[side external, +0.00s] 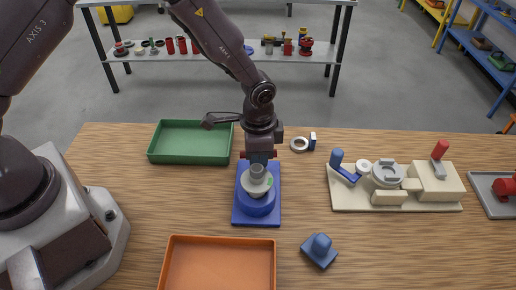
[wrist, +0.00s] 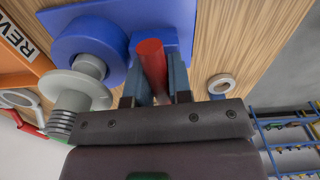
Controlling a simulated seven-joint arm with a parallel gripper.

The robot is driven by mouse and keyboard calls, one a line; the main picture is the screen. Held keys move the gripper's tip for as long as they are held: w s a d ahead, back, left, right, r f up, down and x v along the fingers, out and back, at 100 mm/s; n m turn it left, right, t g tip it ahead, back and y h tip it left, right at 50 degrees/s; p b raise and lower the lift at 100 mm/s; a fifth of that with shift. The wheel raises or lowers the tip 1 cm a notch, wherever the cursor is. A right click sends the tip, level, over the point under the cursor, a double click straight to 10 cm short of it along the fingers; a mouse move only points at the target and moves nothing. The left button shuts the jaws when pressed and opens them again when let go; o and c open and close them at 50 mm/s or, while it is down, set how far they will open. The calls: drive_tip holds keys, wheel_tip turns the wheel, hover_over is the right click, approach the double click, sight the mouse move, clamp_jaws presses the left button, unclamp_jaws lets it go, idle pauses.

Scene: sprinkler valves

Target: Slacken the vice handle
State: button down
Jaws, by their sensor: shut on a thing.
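The blue vice (side external: 243,208) is a blue base plate with a round blue body, on the wooden table in the middle of the side view. A pale grey threaded part (side external: 258,178) stands in it; it also shows in the wrist view (wrist: 88,80) beside the blue body (wrist: 82,42). A red handle (wrist: 151,58) lies between the two fingers in the wrist view. My gripper (wrist: 157,80) is shut on it, just behind the round blue body. In the side view my gripper (side external: 260,156) hides most of the handle.
A green tray (side external: 190,159) is at back left, an orange tray (side external: 220,240) at front. A cream fixture (side external: 340,203) with blue and red levers stands to the right. A blue block (side external: 320,250) and pale ring (side external: 299,144) lie nearby. A grey tray (side external: 497,211) is far right.

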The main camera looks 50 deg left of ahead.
drive_tip(key=shift+n, duration=1.2)
drive_tip(key=shift+n, duration=1.1)
drive_tip(key=n, duration=0.4)
drive_tip(key=shift+n, duration=0.4)
